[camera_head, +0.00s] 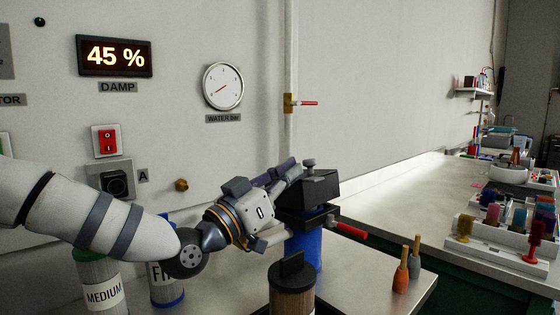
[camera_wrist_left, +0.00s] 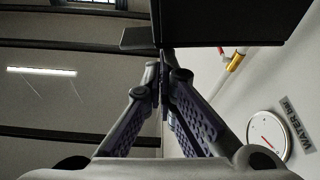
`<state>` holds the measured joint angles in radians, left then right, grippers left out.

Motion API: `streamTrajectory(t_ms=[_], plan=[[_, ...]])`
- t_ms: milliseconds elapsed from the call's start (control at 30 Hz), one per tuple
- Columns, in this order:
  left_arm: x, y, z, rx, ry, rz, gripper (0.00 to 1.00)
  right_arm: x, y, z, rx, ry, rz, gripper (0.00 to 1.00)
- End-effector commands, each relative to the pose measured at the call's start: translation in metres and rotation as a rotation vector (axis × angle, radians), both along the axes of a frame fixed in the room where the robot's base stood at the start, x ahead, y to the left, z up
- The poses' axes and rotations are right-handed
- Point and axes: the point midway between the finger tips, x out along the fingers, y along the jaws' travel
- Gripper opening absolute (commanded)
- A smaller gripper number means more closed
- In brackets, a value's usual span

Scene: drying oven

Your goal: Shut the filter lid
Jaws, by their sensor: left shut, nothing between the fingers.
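The filter has a blue body (camera_head: 304,247), a black collar (camera_head: 303,219) with a red-ended handle (camera_head: 350,231), and a black lid (camera_head: 318,189) with a grey knob (camera_head: 309,164) on top. The lid sits tilted above the collar, with a gap showing at the front. My left gripper (camera_head: 288,168) is shut and empty, at the lid's left and far side. In the left wrist view its fingertips (camera_wrist_left: 162,58) meet just beside the dark lid (camera_wrist_left: 225,20); I cannot tell whether they touch. The lid's hinge is hidden. My right gripper is not in view.
Canisters labelled MEDIUM (camera_head: 103,290) and FI-something (camera_head: 165,285) stand below my left arm. A brown, black-topped canister (camera_head: 292,297) stands in front of the filter. Two small pointed tools (camera_head: 408,265) stand to the right. The wall valve (camera_head: 292,103) is behind.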

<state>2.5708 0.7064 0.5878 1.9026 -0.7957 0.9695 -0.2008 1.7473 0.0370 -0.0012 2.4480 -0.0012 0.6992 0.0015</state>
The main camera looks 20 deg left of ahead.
Motion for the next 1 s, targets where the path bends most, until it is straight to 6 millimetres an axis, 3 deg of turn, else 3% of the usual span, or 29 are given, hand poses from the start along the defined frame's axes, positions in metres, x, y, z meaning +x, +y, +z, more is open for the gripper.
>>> streamTrajectory(t_ms=[400, 1000], plan=[[-0.006, -0.011, -0.015, 0.124, -0.073, 0.001, 0.0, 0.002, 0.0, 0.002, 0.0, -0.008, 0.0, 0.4], [-0.007, -0.011, -0.017, 0.136, -0.08, 0.001, 0.0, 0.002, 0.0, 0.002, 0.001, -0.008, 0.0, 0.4]])
